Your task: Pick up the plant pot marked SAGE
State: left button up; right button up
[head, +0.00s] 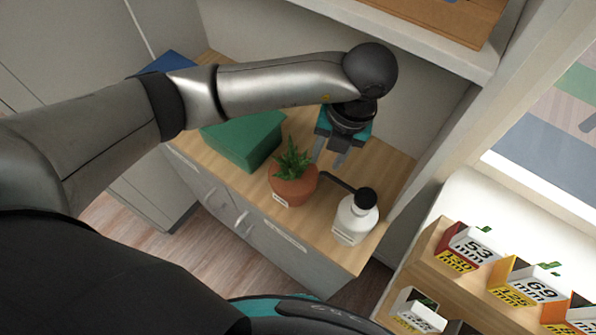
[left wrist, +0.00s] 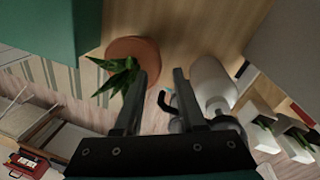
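A terracotta plant pot (head: 292,189) with a spiky green plant stands on the wooden cabinet top. Its small white label faces front, too small to read. The pot (left wrist: 148,50) also shows in the left wrist view, left of centre, with its leaves by the left finger. My left gripper (head: 330,157) is open and empty, just behind and to the right of the pot in the head view. My right gripper is not in view.
A white pump bottle (head: 355,222) with a black top stands close right of the pot. A green box (head: 243,138) sits to its left. A shelf (head: 440,45) overhangs behind. A rack (head: 425,250) with numbered boxes is at the right. Some bare wood lies behind the pot.

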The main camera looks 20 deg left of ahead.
aim_at(314, 180)
pick_arm(q)
jog(key=f, duration=0.2)
jog(key=s+a+f, duration=0.1)
jog(key=f, duration=0.1)
jog(key=f+p, duration=0.1)
jog(key=f, duration=0.1)
jog(key=shift+s+a+f, duration=0.1)
jog(key=shift+s+a, duration=0.1)
jog(key=shift+a, duration=0.05)
jog(key=shift+f, duration=0.3)
jog(key=shift+w, duration=0.1)
grip_shut()
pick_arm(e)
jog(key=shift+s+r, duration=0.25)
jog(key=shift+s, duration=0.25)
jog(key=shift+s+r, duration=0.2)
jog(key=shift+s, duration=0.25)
pick_arm(q)
jog(key=shift+r, duration=0.1)
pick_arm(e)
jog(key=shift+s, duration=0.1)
